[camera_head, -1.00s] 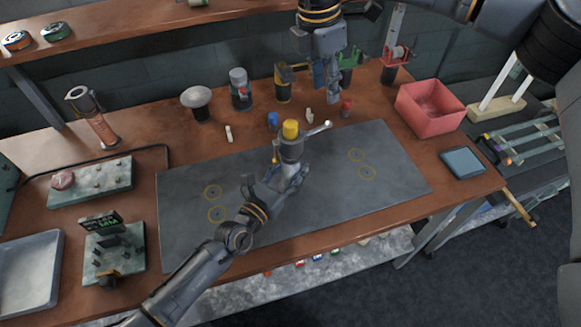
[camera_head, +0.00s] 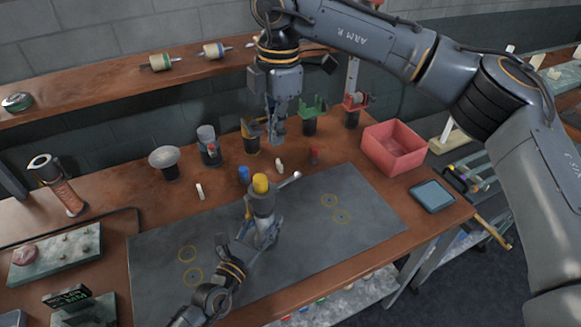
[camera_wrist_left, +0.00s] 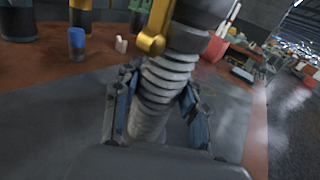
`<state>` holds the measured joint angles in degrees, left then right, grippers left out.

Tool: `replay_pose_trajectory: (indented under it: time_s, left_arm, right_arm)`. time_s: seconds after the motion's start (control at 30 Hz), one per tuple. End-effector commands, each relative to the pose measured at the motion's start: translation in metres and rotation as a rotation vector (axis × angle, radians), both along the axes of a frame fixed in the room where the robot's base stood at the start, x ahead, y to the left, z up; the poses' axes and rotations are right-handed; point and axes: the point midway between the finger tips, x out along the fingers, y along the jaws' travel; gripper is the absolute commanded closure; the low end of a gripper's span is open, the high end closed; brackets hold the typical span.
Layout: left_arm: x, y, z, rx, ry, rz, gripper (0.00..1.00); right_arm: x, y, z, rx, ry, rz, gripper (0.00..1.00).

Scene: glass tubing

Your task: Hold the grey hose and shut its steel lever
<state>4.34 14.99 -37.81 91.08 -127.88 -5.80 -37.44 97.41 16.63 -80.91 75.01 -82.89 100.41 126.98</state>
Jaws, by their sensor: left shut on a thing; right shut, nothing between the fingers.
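The grey hose stands upright above the dark mat; its ribbed body (camera_wrist_left: 168,80) fills the middle of the left wrist view. In the head view its top has a yellow cap (camera_head: 261,183) and a grey collar (camera_head: 262,204). The steel lever (camera_head: 290,180) sticks out to the right from the collar, with a pale round end. My left gripper (camera_head: 265,233) is shut around the hose below the collar, one finger on each side. My right gripper (camera_head: 278,133) is shut and empty, above and behind the hose, apart from the lever.
The dark mat (camera_head: 355,240) is otherwise clear, with yellow rings marked on it. A blue bottle (camera_head: 243,175), a white piece (camera_head: 279,165) and a red piece (camera_head: 314,156) stand behind the hose. A red bin (camera_head: 393,148) stands at the right. Several tools line the back.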

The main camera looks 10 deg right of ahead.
Motion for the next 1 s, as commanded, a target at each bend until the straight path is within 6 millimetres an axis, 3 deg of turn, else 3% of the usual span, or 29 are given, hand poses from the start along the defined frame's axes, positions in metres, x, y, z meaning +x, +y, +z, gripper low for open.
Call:
replay_pose_trajectory:
  time_s: [0.27,0.7,1.0]
  left_arm:
    - [0.000,0.000,-0.001,0.001,0.001,0.000,1.00]
    - [0.000,0.000,-0.001,0.001,0.001,0.000,1.00]
    - [0.000,0.000,-0.001,0.001,0.001,0.000,1.00]
  right_arm:
    - [-0.001,0.000,-0.014,-0.002,0.004,0.000,1.00]
    - [-0.003,0.006,-0.103,-0.002,0.004,0.000,1.00]
    - [0.011,-0.027,-0.111,-0.001,0.000,-0.002,1.00]
